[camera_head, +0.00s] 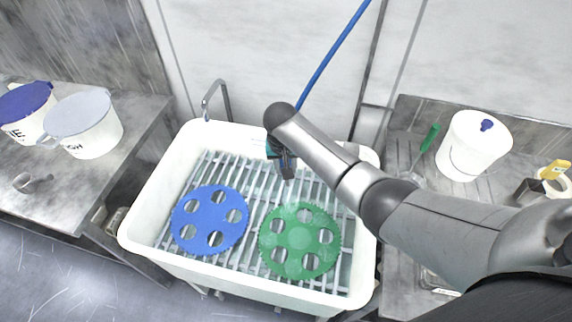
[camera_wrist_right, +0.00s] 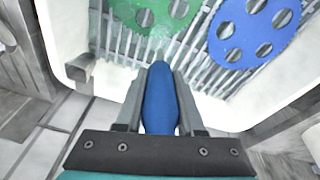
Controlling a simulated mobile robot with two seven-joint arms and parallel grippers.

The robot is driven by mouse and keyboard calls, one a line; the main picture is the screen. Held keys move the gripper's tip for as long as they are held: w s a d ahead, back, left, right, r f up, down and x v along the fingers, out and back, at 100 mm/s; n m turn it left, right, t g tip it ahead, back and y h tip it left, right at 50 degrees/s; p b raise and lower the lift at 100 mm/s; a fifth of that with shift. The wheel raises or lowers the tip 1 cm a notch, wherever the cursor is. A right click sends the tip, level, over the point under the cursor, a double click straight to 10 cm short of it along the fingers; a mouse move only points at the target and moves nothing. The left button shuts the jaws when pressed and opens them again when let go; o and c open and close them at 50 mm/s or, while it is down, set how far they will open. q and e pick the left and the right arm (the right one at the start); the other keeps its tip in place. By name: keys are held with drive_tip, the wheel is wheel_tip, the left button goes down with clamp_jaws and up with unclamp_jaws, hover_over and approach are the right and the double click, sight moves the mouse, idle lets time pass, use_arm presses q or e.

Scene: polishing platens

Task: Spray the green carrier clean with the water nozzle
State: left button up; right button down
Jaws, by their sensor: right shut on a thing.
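The green carrier (camera_head: 299,241), a toothed disc with several round holes, lies on the slatted rack in the white sink at the right. A pale haze lies over its upper part. It also shows at the top of the right wrist view (camera_wrist_right: 150,14). My right gripper (camera_head: 287,172) is above the rack, just behind the green carrier. In the right wrist view its fingers are shut on the blue water nozzle (camera_wrist_right: 160,98), whose tip points toward the carrier. A blue hose (camera_head: 333,52) runs up from behind my wrist. My left gripper is not in view.
A blue carrier (camera_head: 210,220) lies on the rack left of the green one. The white sink (camera_head: 150,213) has a tap (camera_head: 216,97) at its back left. White buckets (camera_head: 88,124) stand on the left table. A white container (camera_head: 473,146) and a green-handled tool (camera_head: 430,138) are at the right.

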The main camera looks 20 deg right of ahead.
drive_tip(key=p+v, duration=0.2)
drive_tip(key=p, duration=0.1)
drive_tip(key=shift+w+d+r, duration=0.1)
drive_tip(key=shift+w+r, duration=0.05)
drive_tip(key=shift+r, duration=0.85)
drive_tip(key=shift+w, duration=0.1)
